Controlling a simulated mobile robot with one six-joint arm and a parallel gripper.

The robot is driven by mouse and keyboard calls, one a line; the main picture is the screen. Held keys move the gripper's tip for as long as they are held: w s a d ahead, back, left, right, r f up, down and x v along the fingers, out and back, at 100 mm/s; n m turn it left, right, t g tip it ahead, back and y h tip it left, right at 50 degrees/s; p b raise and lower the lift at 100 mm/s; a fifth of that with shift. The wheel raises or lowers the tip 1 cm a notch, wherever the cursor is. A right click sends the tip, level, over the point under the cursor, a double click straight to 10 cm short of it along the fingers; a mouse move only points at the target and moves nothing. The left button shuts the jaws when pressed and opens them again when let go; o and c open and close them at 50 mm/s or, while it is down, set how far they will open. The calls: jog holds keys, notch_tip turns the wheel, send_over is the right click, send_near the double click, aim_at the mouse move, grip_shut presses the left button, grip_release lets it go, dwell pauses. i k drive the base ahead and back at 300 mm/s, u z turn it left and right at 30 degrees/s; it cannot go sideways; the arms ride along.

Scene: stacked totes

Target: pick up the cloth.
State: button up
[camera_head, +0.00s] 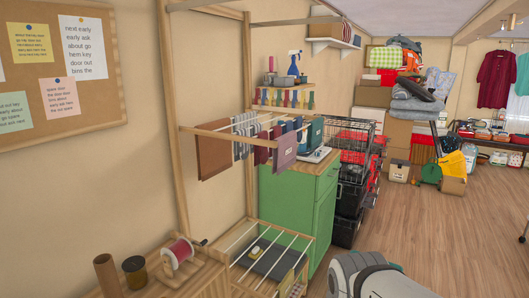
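Several cloths hang from the wooden drying rack (215,130) at the left middle. I cannot tell which one is the task's cloth. A rounded grey and white part of my own body shows at the bottom edge. My gripper is not in view.
A green cabinet (322,212) stands behind the rack, with black and red crates (352,180) beyond it. A wooden bench with a red spool (180,252) and a dark jar (135,275) is at the front left. The wooden floor (435,230) at right is clear.

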aim_at(283, 156)
jog(key=z, duration=0.05)
jog(key=i, duration=0.85)
